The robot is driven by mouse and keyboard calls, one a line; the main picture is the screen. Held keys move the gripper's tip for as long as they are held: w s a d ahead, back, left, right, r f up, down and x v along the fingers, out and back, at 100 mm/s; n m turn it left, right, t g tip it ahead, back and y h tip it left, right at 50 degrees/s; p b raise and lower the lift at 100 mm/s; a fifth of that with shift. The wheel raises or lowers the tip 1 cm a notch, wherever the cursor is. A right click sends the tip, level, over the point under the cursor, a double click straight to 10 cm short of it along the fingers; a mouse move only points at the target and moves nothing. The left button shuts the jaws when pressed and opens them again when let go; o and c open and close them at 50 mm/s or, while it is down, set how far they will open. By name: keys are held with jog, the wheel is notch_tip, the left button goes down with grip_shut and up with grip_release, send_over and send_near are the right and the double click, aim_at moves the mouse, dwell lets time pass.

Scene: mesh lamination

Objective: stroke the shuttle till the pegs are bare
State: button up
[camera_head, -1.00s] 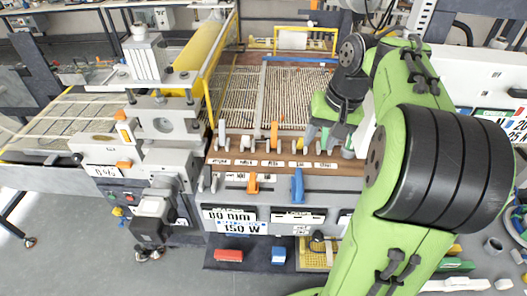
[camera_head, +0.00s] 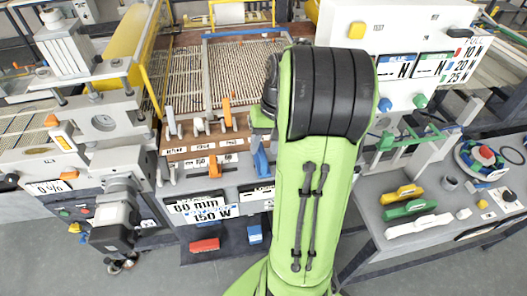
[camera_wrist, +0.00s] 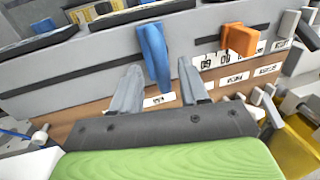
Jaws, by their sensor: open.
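A blue lever (camera_head: 260,160) stands out from the grey front panel, and an orange lever (camera_head: 213,167) is to its left. In the wrist view, the blue lever (camera_wrist: 153,55) lies between the two spread fingers of my gripper (camera_wrist: 158,92), with visible space on both sides. My gripper is open and holds nothing. The orange lever (camera_wrist: 240,39) sits in a slot to the right. I cannot tell which part is the shuttle or which parts are the pegs.
A brown strip (camera_head: 188,150) carries white labels and several upright levers, one of them orange (camera_head: 227,110). Behind it is a mesh bed (camera_head: 230,75). A side table at right holds a yellow handle (camera_head: 402,194) and a green handle (camera_head: 408,209). A white panel (camera_head: 400,30) stands behind.

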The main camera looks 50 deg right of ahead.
jog(key=shift+w+a+f, duration=0.15)
jog(key=shift+f, duration=0.45)
grip_shut()
jog(key=shift+r, duration=0.1)
jog(key=s+d, duration=0.2)
jog(key=s+d+p, duration=0.1)
jog(key=s+d, duration=0.1)
jog(key=d, duration=0.1)
jog(key=s+d+p, duration=0.1)
jog(key=d, duration=0.2)
jog(key=shift+s+d, duration=0.2)
jog(key=shift+s, duration=0.2)
grip_release()
